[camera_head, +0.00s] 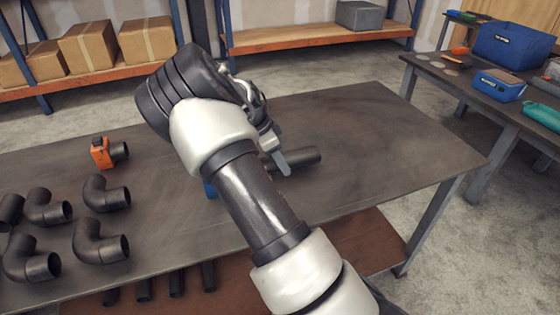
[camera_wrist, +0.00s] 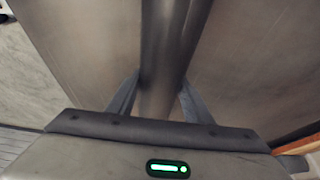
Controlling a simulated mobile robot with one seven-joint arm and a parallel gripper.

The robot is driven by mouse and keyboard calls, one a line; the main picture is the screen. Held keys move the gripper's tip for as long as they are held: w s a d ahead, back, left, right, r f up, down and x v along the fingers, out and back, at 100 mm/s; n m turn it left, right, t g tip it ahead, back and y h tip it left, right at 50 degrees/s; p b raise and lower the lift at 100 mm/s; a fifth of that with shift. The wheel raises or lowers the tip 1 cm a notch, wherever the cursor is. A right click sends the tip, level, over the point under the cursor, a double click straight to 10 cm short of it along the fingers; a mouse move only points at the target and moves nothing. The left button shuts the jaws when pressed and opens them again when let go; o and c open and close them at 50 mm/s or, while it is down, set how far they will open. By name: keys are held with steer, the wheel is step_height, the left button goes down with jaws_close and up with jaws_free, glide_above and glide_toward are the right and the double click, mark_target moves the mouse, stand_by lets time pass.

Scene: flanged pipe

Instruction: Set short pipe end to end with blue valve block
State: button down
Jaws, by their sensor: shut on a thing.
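The short pipe (camera_head: 306,157) is a dark grey tube at the middle of the table, partly hidden behind my gripper. My gripper (camera_head: 280,164) is shut on it. In the wrist view the pipe (camera_wrist: 165,45) runs up the picture between the two fingers of my gripper (camera_wrist: 162,88). A small blue patch (camera_head: 208,188), probably the blue valve block, shows at the left edge of my arm; the rest is hidden. I cannot tell whether the pipe touches it or lines up with it.
An orange valve block (camera_head: 102,152) with a dark pipe stub stands on the table's left. Several black elbows (camera_head: 103,194) lie in front of it. The right part of the table (camera_head: 400,140) is clear. A side table (camera_head: 470,85) with blue bins stands at right.

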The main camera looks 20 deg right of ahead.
steer(key=c, duration=0.9)
jaws_free()
steer(key=shift+f, duration=0.1)
steer(key=p+v, duration=0.1)
steer(key=v, duration=1.1)
steer(key=s+a+r+n+t+y, duration=0.1)
steer(key=s+a+r+n+y, duration=0.2)
steer(key=s+r, duration=0.4)
steer(key=s+a+r+n+t+y, duration=0.1)
steer(key=s+r+n+t+y, duration=0.1)
steer(key=s+r+n, duration=0.6)
steer(key=s+a+n+t, duration=0.2)
steer(key=s+n, duration=0.5)
steer(key=s, duration=0.9)
steer(key=shift+s+a+f+t+h, duration=0.3)
steer(key=shift+s+a+f, duration=0.1)
steer(key=shift+a, duration=0.3)
